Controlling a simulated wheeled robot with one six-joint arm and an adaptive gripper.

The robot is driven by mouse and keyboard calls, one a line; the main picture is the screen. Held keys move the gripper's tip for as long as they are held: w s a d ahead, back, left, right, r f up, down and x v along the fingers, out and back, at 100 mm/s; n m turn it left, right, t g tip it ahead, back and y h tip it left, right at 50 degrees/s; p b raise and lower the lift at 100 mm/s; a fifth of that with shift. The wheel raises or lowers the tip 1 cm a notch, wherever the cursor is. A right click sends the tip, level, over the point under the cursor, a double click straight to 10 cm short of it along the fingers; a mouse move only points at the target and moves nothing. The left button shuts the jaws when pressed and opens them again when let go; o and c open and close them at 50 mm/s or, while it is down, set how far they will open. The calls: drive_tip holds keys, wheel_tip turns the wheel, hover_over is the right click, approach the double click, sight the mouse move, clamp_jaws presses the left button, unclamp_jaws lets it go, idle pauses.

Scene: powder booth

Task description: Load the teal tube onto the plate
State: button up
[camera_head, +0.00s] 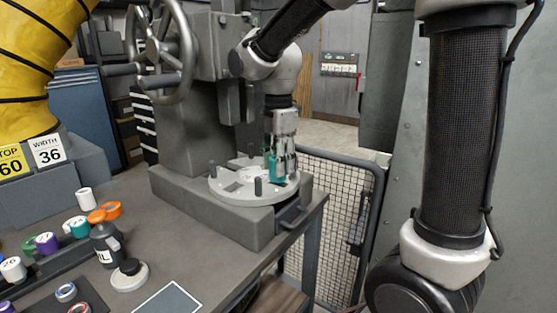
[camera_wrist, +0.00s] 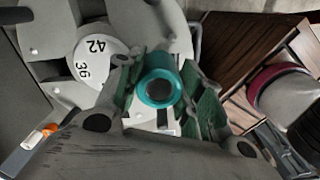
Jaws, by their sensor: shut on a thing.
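The teal tube (camera_head: 272,168) is held between the fingers of my gripper (camera_head: 281,160). It looks upright, over the right part of the round grey plate (camera_head: 226,190); I cannot tell whether its bottom touches the plate. In the wrist view the teal tube (camera_wrist: 159,84) shows end-on, with a dark opening, between the green-padded fingers of my gripper (camera_wrist: 162,92). Under it lies the pale plate (camera_wrist: 165,25), with a white disc (camera_wrist: 96,52) marked 42 and 36 beside the tube. The fingers hide part of the tube.
Dark pegs (camera_head: 258,186) stand up from the plate. A large handwheel (camera_head: 160,50) is on the machine behind. A mesh gate (camera_head: 330,205) stands to the right.

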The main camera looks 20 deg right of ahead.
drive_tip(key=shift+f, duration=0.55)
drive_tip(key=o, duration=1.2)
drive_tip(key=shift+c, duration=0.2)
wheel_tip(320, 180, up, 12)
